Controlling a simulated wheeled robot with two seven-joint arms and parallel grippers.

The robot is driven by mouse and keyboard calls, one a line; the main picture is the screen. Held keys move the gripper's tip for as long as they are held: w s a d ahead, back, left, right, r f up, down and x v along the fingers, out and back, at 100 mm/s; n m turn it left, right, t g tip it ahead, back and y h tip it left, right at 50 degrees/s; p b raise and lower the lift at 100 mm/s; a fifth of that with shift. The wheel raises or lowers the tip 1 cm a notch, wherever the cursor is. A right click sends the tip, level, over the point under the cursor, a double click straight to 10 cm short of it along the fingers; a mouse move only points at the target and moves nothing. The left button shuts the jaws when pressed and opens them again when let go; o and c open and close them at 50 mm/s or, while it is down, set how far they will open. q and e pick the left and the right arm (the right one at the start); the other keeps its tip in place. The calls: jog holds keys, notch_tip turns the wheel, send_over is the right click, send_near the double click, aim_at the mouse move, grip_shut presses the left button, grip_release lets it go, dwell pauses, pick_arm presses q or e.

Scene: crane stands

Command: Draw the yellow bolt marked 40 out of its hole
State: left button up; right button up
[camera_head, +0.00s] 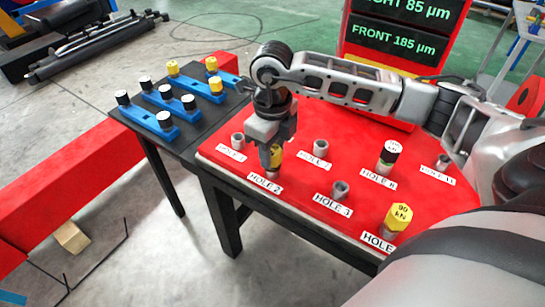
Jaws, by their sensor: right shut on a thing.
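My right gripper (271,160) points down over the red table top at the HOLE 2 label (265,183). It is shut on a yellow bolt (277,157), which shows only partly between its fingers. The bolt's marking cannot be read, and the fingers hide whether its lower end is in the hole. Another yellow bolt (398,217) stands upright in a hole at the front right; its print ends in kN. My left gripper is not in view.
A black-and-white bolt (389,154) stands at HOLE 8. Empty grey sockets show at HOLE 3 (340,190), HOLE 7 (320,147) and HOLE 11 (442,160). A black side table (205,128) holds blue racks (150,121) of black and yellow bolts. A display (405,40) stands behind.

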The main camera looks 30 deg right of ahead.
jog(key=shift+r+p, duration=1.95)
jog(key=shift+r, duration=1)
